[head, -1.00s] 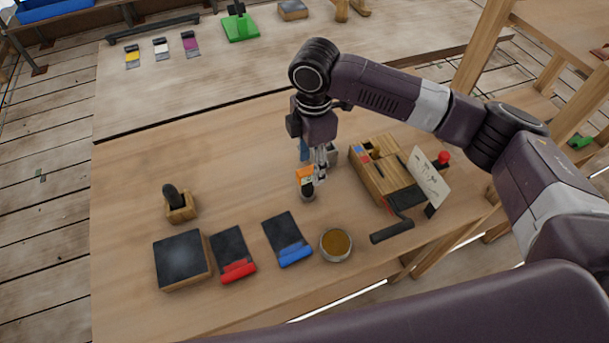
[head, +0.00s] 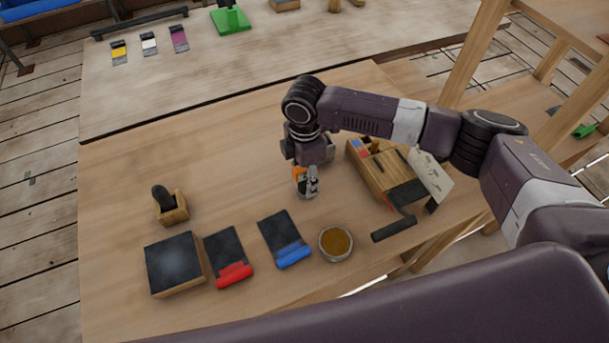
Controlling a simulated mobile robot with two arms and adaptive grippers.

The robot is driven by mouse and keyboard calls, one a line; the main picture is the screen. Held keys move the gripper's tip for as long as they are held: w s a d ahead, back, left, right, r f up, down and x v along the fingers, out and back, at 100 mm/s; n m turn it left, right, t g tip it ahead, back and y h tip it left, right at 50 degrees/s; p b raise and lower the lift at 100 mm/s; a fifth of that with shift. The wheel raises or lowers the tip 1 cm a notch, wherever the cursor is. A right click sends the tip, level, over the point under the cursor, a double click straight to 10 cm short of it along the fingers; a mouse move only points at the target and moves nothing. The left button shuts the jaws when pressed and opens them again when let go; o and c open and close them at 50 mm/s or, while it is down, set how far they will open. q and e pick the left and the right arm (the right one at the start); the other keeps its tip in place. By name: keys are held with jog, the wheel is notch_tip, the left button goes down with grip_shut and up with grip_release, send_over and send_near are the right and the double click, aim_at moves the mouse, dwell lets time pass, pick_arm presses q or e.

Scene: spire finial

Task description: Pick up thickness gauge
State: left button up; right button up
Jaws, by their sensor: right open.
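My right gripper (head: 311,182) points down over the middle of the table and is open. A small orange item (head: 298,174) stands right at its fingers, partly hidden by them. It may be the thickness gauge, but it is too small and covered to be sure. I cannot tell whether the fingers touch it. My left gripper is out of view.
A wooden box with tools (head: 372,175) and a crank handle (head: 393,229) stand right of the gripper. A round tin (head: 335,243), a blue-edged pad (head: 281,236), a red-edged pad (head: 227,254) and a dark block (head: 174,263) lie in front. The table's left back is clear.

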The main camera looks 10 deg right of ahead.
jog(key=shift+f, duration=0.45)
grip_shut()
jog(key=shift+r, duration=0.15)
